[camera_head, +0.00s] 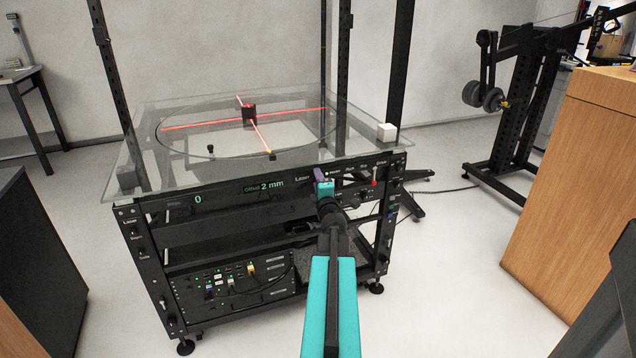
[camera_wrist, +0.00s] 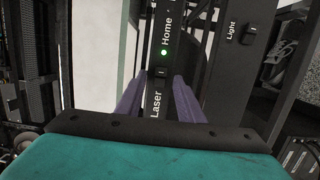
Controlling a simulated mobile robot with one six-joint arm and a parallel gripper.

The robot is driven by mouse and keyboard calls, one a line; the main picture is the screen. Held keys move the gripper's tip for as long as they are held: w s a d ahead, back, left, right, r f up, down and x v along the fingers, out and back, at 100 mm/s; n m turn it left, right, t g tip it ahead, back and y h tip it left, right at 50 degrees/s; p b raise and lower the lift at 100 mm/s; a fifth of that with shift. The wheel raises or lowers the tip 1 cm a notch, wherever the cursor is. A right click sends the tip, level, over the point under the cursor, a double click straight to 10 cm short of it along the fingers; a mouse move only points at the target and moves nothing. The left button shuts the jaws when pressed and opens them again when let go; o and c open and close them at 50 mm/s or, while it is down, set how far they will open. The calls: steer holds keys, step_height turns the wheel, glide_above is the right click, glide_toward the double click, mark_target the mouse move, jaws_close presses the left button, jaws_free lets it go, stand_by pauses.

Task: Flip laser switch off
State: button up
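The laser switch (camera_wrist: 161,73) is a small black switch beside the "Laser" label on the black front panel. It shows in the wrist view between the purple fingertips of my gripper (camera_wrist: 160,78). The fingers are apart, one on each side of the switch, and hold nothing; I cannot tell whether they touch the panel. A green light (camera_wrist: 164,53) is lit close to the switch. In the head view my gripper (camera_head: 321,176) is at the front panel, just right of the "Laser" label, and hides the switch. Red laser lines (camera_head: 200,123) are visible across the turntable.
The glass tabletop (camera_head: 150,172) overhangs just above the panel. A red-tipped lever (camera_head: 374,178) stands to the right of my gripper. A "Light" switch (camera_wrist: 249,33) is on another strip.

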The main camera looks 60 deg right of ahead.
steer(key=shift+s+a, duration=0.1)
stand_by(0.3)
steer(key=p+v, duration=0.2)
steer(key=v, duration=0.3)
steer(key=shift+s+a+r, duration=0.1)
steer(key=shift+s+a, duration=0.05)
steer(key=shift+a, duration=0.1)
steer(key=p, duration=0.4)
steer(key=shift+s+a, duration=0.3)
steer(key=shift+a, duration=0.1)
steer(key=s+a+p, duration=0.1)
steer(key=p, duration=0.3)
steer(key=shift+p+v, duration=2.7)
steer(key=shift+p, duration=2)
steer(key=shift+s, duration=0.1)
